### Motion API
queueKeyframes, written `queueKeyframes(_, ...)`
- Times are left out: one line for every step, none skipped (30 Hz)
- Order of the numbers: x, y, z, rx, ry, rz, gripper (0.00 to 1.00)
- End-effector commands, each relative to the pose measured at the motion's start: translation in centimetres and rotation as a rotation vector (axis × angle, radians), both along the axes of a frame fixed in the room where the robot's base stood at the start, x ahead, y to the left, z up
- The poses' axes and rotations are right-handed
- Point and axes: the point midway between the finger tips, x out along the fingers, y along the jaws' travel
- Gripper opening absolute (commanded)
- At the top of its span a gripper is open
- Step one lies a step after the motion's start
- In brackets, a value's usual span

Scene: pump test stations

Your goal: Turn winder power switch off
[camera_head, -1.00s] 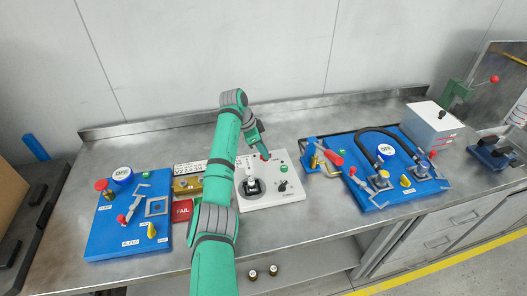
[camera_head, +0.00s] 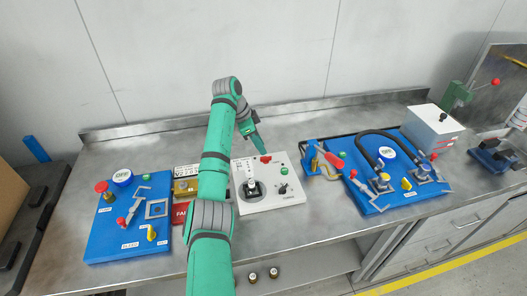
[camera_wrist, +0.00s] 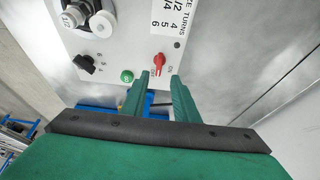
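The winder is a white panel (camera_head: 249,206) on the bench, with a spool on a dark round base (camera_head: 251,188). It carries a red knob (camera_head: 266,158), a green button (camera_head: 284,170) and a black knob (camera_head: 284,188). In the head view, my gripper (camera_head: 259,149) is near the panel's back edge.
A blue board (camera_head: 105,240) with a gauge, knobs and levers lies left. A red FAIL box (camera_head: 180,214) is partly behind my arm. A wall rises behind the bench.

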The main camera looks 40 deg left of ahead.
Motion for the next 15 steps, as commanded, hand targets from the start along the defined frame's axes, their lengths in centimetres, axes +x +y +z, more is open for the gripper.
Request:
queueKeyframes(-0.3,0.4,0.9,0.001,-0.002,0.002,0.27)
queueKeyframes(-0.4,0.5,1.4,0.001,-0.002,0.003,0.27)
queueKeyframes(-0.6,0.7,2.1,0.000,-0.001,0.003,0.27)
queueKeyframes(-0.7,0.8,2.6,0.000,-0.002,0.002,0.27)
queueKeyframes(-0.8,0.8,3.0,0.001,-0.002,0.001,0.27)
queueKeyframes(-0.9,0.8,3.4,0.001,-0.001,-0.001,0.27)
queueKeyframes(-1.0,0.8,3.7,0.001,-0.001,-0.002,0.27)
queueKeyframes(-1.1,0.9,4.0,0.000,0.000,-0.002,0.27)
queueKeyframes(-1.2,1.0,4.4,0.000,-0.001,-0.002,0.27)
queueKeyframes(-1.2,1.1,4.6,0.000,-0.001,-0.002,0.27)
queueKeyframes(-1.3,1.2,4.8,0.000,-0.002,-0.001,0.27)
queueKeyframes(-1.4,1.4,4.9,0.000,-0.001,0.000,0.27)
queueKeyframes(-1.6,1.5,5.0,0.000,-0.001,0.003,0.27)
queueKeyframes(-1.6,1.5,5.1,0.000,-0.001,0.003,0.27)
queueKeyframes(-1.7,1.6,5.1,-0.001,-0.001,0.003,0.27)
